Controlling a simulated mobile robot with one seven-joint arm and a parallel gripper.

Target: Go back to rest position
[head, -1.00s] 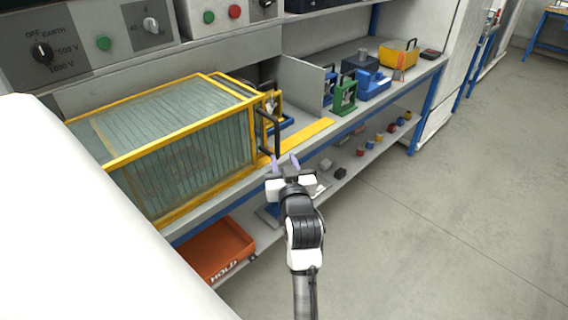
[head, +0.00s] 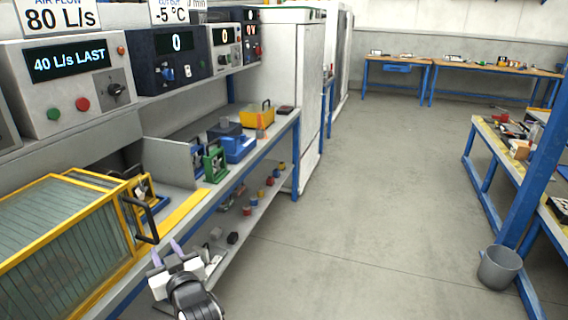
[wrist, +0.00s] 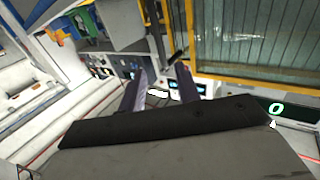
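My gripper (head: 165,252) is low at the left in the head view, in front of the bench edge. It stands just right of the yellow-framed cage (head: 75,235) and below the cage's black handle (head: 141,219). In the wrist view, the two purple-grey fingers (wrist: 159,90) stand apart with nothing between them, so the gripper is open and empty. The cage also shows at the top right of the wrist view (wrist: 245,75). Most of my arm is out of the head view.
The workbench (head: 215,192) holds a green device (head: 214,165), a blue device (head: 238,147) and a yellow case (head: 256,114). Small parts lie on its lower shelf. A grey bin (head: 498,267) stands at the right bench (head: 478,175). The aisle floor (head: 360,210) is clear.

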